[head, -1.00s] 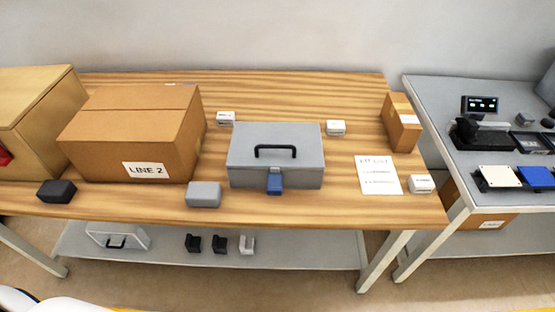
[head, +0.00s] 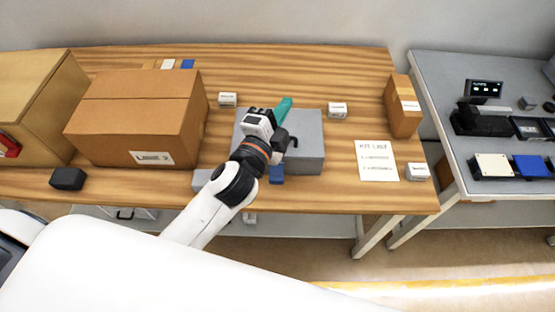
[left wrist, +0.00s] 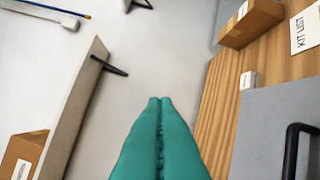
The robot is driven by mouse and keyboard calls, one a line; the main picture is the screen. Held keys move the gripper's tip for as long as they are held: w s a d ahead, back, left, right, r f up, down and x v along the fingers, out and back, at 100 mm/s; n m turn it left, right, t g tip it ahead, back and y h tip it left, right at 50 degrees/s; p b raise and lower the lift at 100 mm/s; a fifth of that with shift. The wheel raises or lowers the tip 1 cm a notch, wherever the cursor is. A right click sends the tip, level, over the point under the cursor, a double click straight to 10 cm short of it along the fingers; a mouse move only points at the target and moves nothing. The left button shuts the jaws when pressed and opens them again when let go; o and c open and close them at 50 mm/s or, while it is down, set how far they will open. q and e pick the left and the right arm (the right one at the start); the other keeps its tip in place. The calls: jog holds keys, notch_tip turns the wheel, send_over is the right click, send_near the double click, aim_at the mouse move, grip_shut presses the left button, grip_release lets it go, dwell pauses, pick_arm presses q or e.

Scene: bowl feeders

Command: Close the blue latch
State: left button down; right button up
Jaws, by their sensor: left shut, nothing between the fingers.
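The blue latch (head: 276,174) shows at the front of the grey toolbox (head: 312,128) in the head view, just right of my left wrist. Its upper part is hidden by my arm, so its exact position is hard to tell. My left gripper (head: 286,102) has teal fingers, shut and empty, above the toolbox lid and behind the latch. The black handle (head: 293,141) is partly covered by my wrist. In the left wrist view the shut fingers (left wrist: 160,101) point past the toolbox (left wrist: 265,135), and the latch is out of view. My right gripper is not in view.
A large carton (head: 140,115) stands left of the toolbox. A grey block (head: 203,179) sits front left, partly behind my arm. Small white boxes (head: 228,99) (head: 337,109) stand behind. A kit list sheet (head: 377,161) lies right, with clear wood between.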

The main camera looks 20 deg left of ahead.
pick_arm(q)
jog(key=d+r+m+t+h, duration=0.1)
jog(key=d+r+m+h, duration=0.65)
jog(key=m, duration=0.25)
jog(key=s+d+f+m+g+h, duration=0.1)
jog(key=s+d+m+g+h, duration=0.4)
jog(key=m+g, duration=0.7)
jog(key=s+d+f+m+g+h, duration=0.1)
jog(key=s+d+m+g+h, duration=0.4)
jog(key=m, duration=1.2)
jog(key=w+a+f+m+g+y, duration=0.1)
jog(key=a+f+m+g+y, duration=0.1)
jog(key=f+m+y, duration=0.35)
jog(key=w+a+f+m+g+y, duration=0.1)
jog(key=a+f+m+g+y, duration=0.15)
jog(key=f+m+y, duration=0.35)
jog(key=w+a+f+m+t+y, duration=0.1)
jog(key=w+a+y, duration=0.1)
jog(key=a+y, duration=0.2)
jog(key=w+a+f+t+y, duration=0.1)
jog(key=w+a+f+y, duration=0.1)
jog(key=a, duration=0.7)
jog(key=w+y, duration=0.1)
jog(key=y, duration=0.1)
jog(key=shift+w+a+m+y+p, duration=0.25)
jog(key=shift+a+m+y+p, duration=0.1)
jog(key=shift+y, duration=0.05)
jog(key=shift+f+t, duration=0.15)
jog(key=shift+t, duration=0.1)
